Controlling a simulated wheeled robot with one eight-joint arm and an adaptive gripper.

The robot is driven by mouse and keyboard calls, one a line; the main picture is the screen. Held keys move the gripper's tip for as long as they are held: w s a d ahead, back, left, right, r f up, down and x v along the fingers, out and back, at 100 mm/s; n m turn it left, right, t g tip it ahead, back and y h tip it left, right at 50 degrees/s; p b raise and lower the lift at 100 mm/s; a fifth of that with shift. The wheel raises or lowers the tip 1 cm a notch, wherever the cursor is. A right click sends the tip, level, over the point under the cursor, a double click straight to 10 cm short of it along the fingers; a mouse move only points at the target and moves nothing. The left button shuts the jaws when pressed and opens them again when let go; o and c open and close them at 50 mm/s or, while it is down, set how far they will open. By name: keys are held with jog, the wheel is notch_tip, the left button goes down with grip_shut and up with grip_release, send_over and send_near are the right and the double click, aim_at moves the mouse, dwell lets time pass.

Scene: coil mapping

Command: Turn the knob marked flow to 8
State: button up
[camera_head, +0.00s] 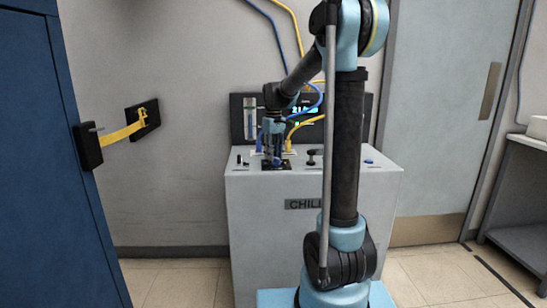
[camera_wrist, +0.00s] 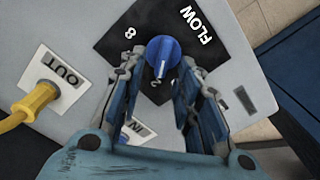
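The flow knob (camera_wrist: 163,54) is a round blue knob on a black plate (camera_wrist: 108,38) marked FLOW in the wrist view. A white 8 shows to its upper left and a 2 just below it. A pale mark on the knob points down, towards the 2. My gripper (camera_wrist: 161,76) is over the knob, with one finger on each side. The fingers look apart, with gaps beside the knob; contact cannot be made out. In the head view my gripper (camera_head: 274,155) points down over the black plate (camera_head: 276,166) on the chiller top; the knob is hidden there.
The grey chiller (camera_head: 265,230) stands against the wall with a dark display panel (camera_head: 237,118) behind. A yellow hose (camera_wrist: 32,103) plugs into the OUT port beside my gripper. The IN port label (camera_wrist: 136,128) is partly hidden behind my fingers.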

jog(key=shift+f, duration=0.5)
grip_shut()
